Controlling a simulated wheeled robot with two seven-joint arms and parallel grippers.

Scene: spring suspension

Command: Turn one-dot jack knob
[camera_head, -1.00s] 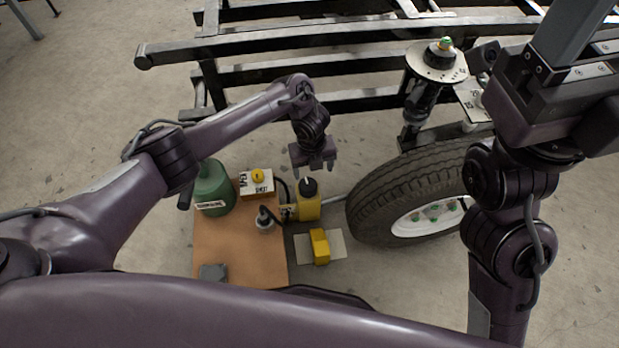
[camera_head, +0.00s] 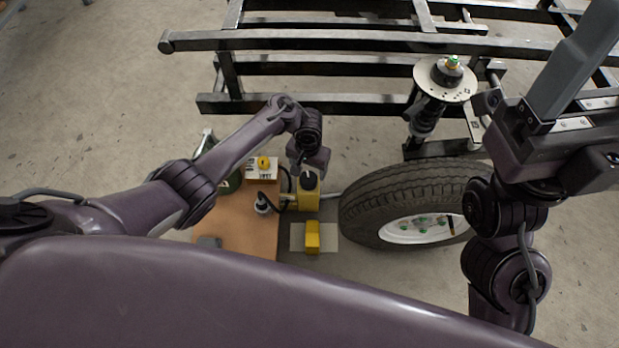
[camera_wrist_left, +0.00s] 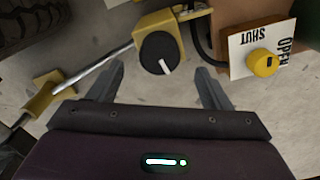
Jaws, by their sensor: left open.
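A yellow jack body (camera_head: 308,201) stands on the floor beside the brown board. Its round black knob (camera_head: 309,180) has a white pointer line, clear in the left wrist view (camera_wrist_left: 160,53); I cannot make out any dots. My left gripper (camera_head: 312,165) is just behind the knob in the head view. In the left wrist view my left gripper (camera_wrist_left: 160,90) is open and empty, its fingers spread wide with the knob ahead between their lines, apart from both. My right gripper (camera_head: 570,125) is near the right edge, partly cut off, its jaws unclear.
A white OPEN/SHUT panel with a yellow knob (camera_wrist_left: 263,62) sits on the board (camera_head: 240,232), left of the jack. A yellow block (camera_head: 312,237) lies in front, the tyre (camera_head: 375,203) stands right, and a black frame (camera_head: 330,40) runs behind.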

